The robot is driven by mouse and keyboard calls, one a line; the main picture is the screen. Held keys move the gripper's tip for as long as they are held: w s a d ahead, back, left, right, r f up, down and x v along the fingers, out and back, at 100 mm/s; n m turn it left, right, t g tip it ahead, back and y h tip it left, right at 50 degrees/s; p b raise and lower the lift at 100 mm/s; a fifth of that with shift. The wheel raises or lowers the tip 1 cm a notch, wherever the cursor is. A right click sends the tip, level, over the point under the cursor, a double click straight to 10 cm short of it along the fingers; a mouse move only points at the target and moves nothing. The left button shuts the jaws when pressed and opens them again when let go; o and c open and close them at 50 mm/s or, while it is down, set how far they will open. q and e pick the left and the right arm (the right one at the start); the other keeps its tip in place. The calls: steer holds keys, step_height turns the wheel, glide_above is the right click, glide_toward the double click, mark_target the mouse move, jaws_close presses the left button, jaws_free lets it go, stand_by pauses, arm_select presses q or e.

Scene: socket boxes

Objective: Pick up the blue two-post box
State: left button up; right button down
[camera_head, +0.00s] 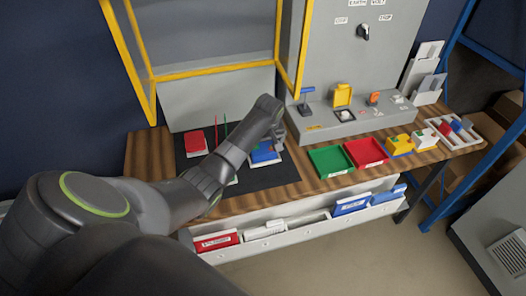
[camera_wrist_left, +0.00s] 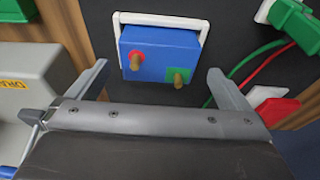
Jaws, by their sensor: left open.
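The blue two-post box (camera_head: 265,156) lies on the black mat, partly hidden by my left arm in the head view. In the left wrist view the blue box (camera_wrist_left: 150,43) shows a red patch and a green patch, each with a brass-coloured post, and a white handle around its edge. My left gripper (camera_head: 279,132) is over the box's right side in the head view. In the left wrist view the left gripper (camera_wrist_left: 158,72) is open, with one finger toward each side of the box and nothing between them. My right gripper is not in view.
A red box (camera_head: 196,142) lies on the mat (camera_head: 268,178), with red and green leads near it. A green tray (camera_head: 331,162) and a red tray (camera_head: 366,152) stand to the right, then yellow and white boxes. A grey panel (camera_head: 350,121) with switches stands behind.

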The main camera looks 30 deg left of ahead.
mark_target(263, 148)
arm_select(q)
steer(key=shift+x, duration=1)
steer(key=shift+w+f, duration=0.2)
steer(key=shift+f, duration=0.3)
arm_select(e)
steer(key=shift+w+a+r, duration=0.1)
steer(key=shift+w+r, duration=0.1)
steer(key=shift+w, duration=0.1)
arm_select(q)
steer(key=c, duration=0.9)
step_height(263, 148, up, 10)
steer(key=shift+r+b, duration=0.1)
steer(key=shift+b, duration=0.5)
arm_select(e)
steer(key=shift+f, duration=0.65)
